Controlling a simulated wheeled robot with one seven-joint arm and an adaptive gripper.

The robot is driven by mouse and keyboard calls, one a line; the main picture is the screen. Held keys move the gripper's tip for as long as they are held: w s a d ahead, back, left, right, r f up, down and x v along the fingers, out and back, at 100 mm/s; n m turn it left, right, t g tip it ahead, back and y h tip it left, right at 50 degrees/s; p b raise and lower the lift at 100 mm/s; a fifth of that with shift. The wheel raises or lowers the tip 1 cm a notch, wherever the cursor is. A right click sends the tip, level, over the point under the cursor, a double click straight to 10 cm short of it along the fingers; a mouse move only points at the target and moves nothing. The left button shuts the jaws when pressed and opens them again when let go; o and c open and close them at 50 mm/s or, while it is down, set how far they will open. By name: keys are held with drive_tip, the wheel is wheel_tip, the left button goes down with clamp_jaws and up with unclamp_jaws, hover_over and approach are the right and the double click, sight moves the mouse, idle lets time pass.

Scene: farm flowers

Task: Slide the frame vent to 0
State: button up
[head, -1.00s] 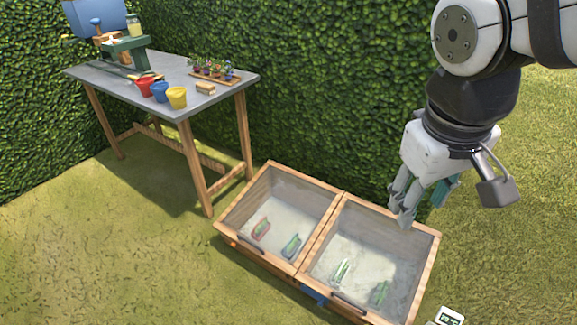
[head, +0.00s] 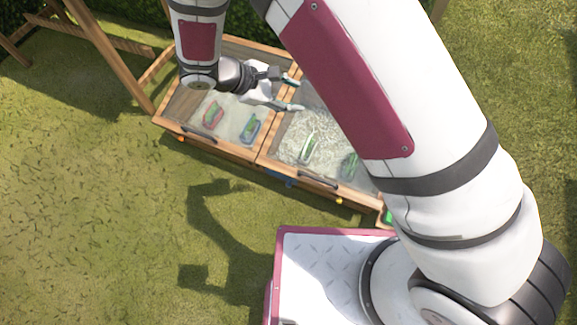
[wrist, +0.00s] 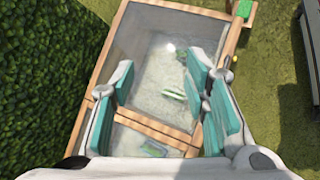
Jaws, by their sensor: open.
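The wooden cold frame (head: 160,122) has two clear lids side by side, both lying closed. A blue part (head: 280,178) sits low on its front face near the middle divider; I cannot tell if it is the vent slide. My gripper (head: 291,93) is open and empty, over the lids near the divider. In the wrist view its teal-padded fingers (wrist: 160,105) straddle part of the divider (wrist: 152,128) from above, and I see no contact. The vent and any scale or 0 mark cannot be made out.
Small seedling trays (head: 250,127) show under the lids. A hedge (wrist: 45,80) stands close behind. Grass in front is clear.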

drive_tip(key=s+a+f+n+t+b, duration=0.1)
drive_tip(key=a+f+n+t+b, duration=0.15)
drive_tip(key=f, duration=0.65)
drive_tip(key=s+a+f+n+t+b, duration=0.1)
drive_tip(key=a+f+n+b, duration=0.15)
drive_tip(key=f, duration=0.65)
drive_tip(key=s+a+f+n+t+y+b, duration=0.1)
drive_tip(key=s+f+n+t+b, duration=0.15)
drive_tip(key=f, duration=0.75)
drive_tip(key=s+a+f+n+t+y+b, duration=0.15)
drive_tip(key=s+f+n, duration=0.25)
drive_tip(key=f, duration=0.7)
drive_tip(key=n+t+y+b, duration=0.1)
drive_tip(key=n+y+b, duration=0.1)
drive_tip(key=n+b, duration=0.2)
approach(288, 186)
drive_tip(key=b+x, duration=0.4)
drive_tip(key=x, duration=0.5)
drive_tip(key=shift+w, duration=0.1)
drive_tip(key=shift+c, duration=0.6)
clamp_jaws()
